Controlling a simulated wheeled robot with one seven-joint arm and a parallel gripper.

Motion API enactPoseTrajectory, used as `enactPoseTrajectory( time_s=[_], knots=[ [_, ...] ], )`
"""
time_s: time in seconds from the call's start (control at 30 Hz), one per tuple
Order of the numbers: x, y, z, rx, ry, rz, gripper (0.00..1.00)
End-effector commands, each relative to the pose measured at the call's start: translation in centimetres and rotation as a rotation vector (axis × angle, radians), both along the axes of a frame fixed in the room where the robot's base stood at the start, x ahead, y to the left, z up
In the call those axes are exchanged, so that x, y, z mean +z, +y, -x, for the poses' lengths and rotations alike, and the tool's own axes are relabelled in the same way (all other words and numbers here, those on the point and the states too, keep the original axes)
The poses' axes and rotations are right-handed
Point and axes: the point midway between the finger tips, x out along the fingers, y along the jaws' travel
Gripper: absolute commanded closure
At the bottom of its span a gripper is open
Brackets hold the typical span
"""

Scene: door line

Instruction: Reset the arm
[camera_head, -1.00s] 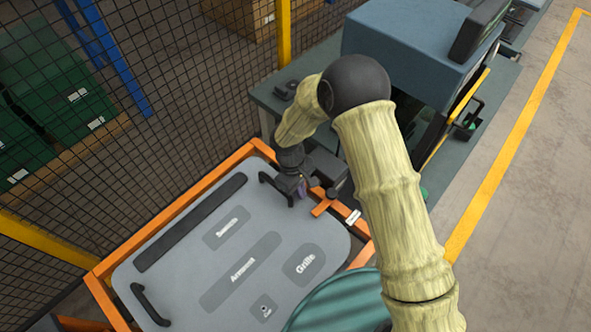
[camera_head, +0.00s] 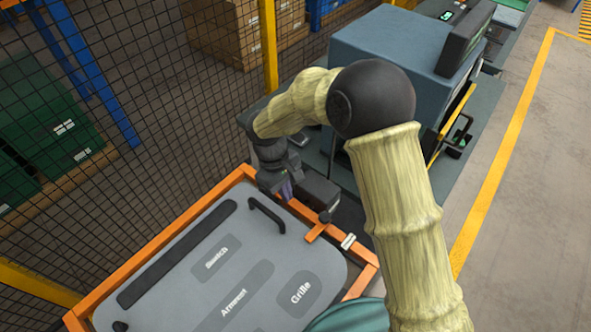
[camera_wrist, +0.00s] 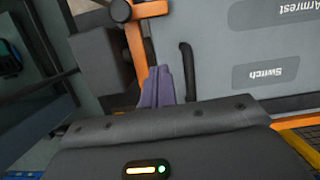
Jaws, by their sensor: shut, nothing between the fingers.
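My gripper (camera_head: 287,190) is at the far corner of the orange-framed grey board, above the frame and beside the board's black handle. Its purple fingers also show in the wrist view (camera_wrist: 158,88), close together with nothing between them. My arm is bent at the black elbow, with the forearm reaching left and the wrist pointing down. Whether the fingertips touch the frame I cannot tell, but they look raised above it.
The grey board (camera_head: 185,275) has labelled patches and a black handle (camera_head: 266,213) near my gripper. A blue-grey machine (camera_head: 400,60) stands behind my elbow. A mesh fence with a yellow post (camera_head: 268,45) runs along the left. Open floor lies at the right.

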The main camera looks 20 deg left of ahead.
Motion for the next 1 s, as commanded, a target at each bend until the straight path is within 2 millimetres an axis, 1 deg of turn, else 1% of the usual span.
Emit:
enactPoseTrajectory(
  time_s=[0.23,0.3,0.37,0.47,0.5,0.57,0.6,0.67,0.7,0.77,0.8,0.87,0.9,1.0],
  knots=[
    [0.1,-0.2,-0.1,-0.007,-0.002,-0.001,1.00],
    [0.6,-1.0,-0.6,-0.033,-0.009,-0.009,1.00],
    [1.2,-2.4,-1.3,-0.073,-0.018,-0.020,1.00],
    [2.6,-5.9,-2.7,-0.179,-0.044,-0.048,1.00],
    [3.3,-7.7,-3.3,-0.233,-0.058,-0.062,1.00],
    [4.4,-10.6,-4.0,-0.321,-0.081,-0.086,1.00],
    [5.0,-12.5,-4.3,-0.383,-0.098,-0.101,1.00],
    [6.0,-15.5,-4.5,-0.475,-0.122,-0.123,1.00],
    [6.6,-17.3,-4.5,-0.537,-0.140,-0.140,1.00],
    [7.4,-20.2,-4.4,-0.632,-0.169,-0.162,1.00],
    [7.9,-22.1,-4.1,-0.695,-0.189,-0.178,1.00],
    [8.6,-24.7,-3.6,-0.792,-0.220,-0.200,1.00],
    [9.1,-26.5,-3.0,-0.854,-0.243,-0.216,1.00],
    [10.0,-30.6,-1.4,-1.018,-0.301,-0.252,1.00]
  ],
)
